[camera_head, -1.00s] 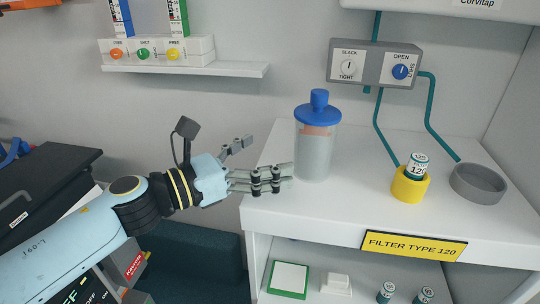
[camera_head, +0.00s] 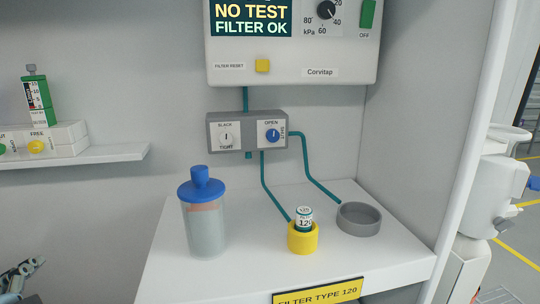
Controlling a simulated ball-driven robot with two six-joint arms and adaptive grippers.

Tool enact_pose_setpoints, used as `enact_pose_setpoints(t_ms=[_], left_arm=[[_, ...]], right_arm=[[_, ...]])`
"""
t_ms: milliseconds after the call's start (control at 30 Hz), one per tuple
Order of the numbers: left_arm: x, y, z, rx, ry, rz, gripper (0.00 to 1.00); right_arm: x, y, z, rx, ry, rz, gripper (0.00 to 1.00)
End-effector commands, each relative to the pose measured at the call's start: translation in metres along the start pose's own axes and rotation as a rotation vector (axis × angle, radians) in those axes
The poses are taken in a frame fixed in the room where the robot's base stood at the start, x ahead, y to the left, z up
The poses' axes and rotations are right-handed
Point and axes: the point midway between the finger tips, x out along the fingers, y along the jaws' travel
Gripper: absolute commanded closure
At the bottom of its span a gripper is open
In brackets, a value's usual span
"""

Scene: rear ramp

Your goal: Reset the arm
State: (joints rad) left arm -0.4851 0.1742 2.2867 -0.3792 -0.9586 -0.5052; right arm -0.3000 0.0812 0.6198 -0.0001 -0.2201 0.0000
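My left gripper (camera_head: 22,274) shows only in part at the lower left corner. A few grey finger links point up and right, and the rest is cut off by the frame edge. I cannot tell from this piece how far its fingers are apart. No object shows in the visible links. It is to the left of the white bench and apart from the blue-lidded jar (camera_head: 204,222). My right gripper is not in view.
The white bench (camera_head: 170,275) holds the jar, a yellow cup (camera_head: 302,239) with a small vial (camera_head: 304,217), and a grey dish (camera_head: 359,219). Above are a grey valve box (camera_head: 246,131) and a panel (camera_head: 293,45) reading "NO TEST FILTER OK". A shelf (camera_head: 90,159) is at left.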

Motion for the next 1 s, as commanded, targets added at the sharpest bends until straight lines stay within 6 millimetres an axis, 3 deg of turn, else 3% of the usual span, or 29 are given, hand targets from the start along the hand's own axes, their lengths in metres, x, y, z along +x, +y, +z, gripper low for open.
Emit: enact_pose_setpoints(t_ms=[200, 467, 500, 767, 867, 1000], left_arm=[[-0.042, 0.058, 0.024, -0.386, -0.188, 0.282, 0.0], [-0.104, 0.112, 0.037, -0.675, -0.423, 0.538, 0.0], [-0.089, 0.12, 0.041, -0.667, -0.426, 0.533, 0.0], [-0.032, 0.172, 0.067, -0.662, -0.455, 0.539, 0.0], [-0.01, 0.198, 0.082, -0.661, -0.47, 0.543, 0.0], [0.022, 0.247, 0.115, -0.66, -0.498, 0.553, 0.0]], right_arm=[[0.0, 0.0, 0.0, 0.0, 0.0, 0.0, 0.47], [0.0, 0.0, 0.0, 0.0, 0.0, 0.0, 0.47], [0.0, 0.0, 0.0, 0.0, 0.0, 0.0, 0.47], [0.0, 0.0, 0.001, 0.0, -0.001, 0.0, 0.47], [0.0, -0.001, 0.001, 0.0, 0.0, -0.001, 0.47], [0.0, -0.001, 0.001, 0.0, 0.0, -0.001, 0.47]])
